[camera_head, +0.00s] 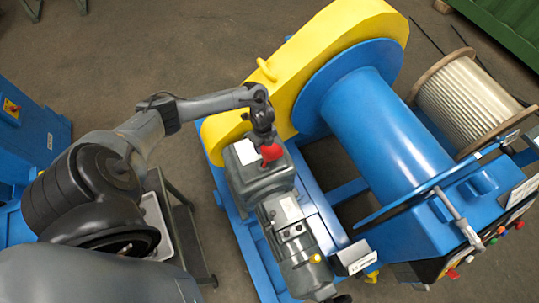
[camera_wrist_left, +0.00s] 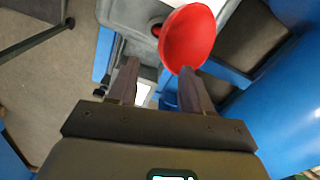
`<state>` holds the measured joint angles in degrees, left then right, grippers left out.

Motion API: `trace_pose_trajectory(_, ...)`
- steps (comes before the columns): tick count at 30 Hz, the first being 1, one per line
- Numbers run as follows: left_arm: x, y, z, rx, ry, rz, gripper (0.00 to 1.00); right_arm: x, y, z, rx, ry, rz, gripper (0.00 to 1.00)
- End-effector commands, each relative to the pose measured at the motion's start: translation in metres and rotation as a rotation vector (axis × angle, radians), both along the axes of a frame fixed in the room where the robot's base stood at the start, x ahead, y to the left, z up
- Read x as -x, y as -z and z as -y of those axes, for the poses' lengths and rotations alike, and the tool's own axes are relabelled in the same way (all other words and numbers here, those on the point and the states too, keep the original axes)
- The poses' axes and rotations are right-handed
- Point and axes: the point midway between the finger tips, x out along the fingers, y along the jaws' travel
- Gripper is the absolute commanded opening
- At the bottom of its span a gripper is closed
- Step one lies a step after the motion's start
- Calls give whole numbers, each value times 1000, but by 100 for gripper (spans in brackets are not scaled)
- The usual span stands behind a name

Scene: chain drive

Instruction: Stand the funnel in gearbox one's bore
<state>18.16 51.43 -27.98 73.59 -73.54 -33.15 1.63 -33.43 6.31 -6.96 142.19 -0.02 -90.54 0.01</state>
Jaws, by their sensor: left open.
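The red funnel (camera_head: 271,153) shows at the top of the grey gearbox (camera_head: 258,182), just below my left gripper in the head view. In the left wrist view the funnel (camera_wrist_left: 188,38) has its wide mouth toward the camera, by the right fingertip. A small dark red spot (camera_wrist_left: 156,30) lies left of it on the grey housing; I cannot tell whether it is the spout in the bore. My left gripper (camera_head: 263,137) is open, its fingers (camera_wrist_left: 158,66) apart with nothing clearly between them. My right gripper is out of view.
A cable reel (camera_head: 465,100) is at far right. A grey tray (camera_head: 157,225) sits on a stand at left.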

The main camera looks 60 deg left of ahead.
Motion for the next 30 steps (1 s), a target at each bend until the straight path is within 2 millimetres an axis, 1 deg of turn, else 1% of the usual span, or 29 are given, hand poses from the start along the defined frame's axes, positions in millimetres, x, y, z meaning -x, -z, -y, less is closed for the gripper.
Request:
trace_pose_trajectory(1,0,8,0,1,-1,-1,50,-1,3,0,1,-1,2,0)
trace_pose_trajectory(3,0,14,0,0,-2,-1,50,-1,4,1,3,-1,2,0)
trace_pose_trajectory(8,0,21,0,-1,-1,0,50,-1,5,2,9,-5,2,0)
trace_pose_trajectory(11,-1,29,-1,0,-1,0,50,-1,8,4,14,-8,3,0)
trace_pose_trajectory(18,-3,60,-4,0,-2,0,50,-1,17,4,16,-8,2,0)
trace_pose_trajectory(21,-3,68,-4,-1,-2,0,50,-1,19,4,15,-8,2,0)
trace_pose_trajectory(24,-3,72,-4,-1,0,1,50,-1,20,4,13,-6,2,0)
trace_pose_trajectory(30,-3,72,-4,-1,1,1,50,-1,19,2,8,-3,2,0)
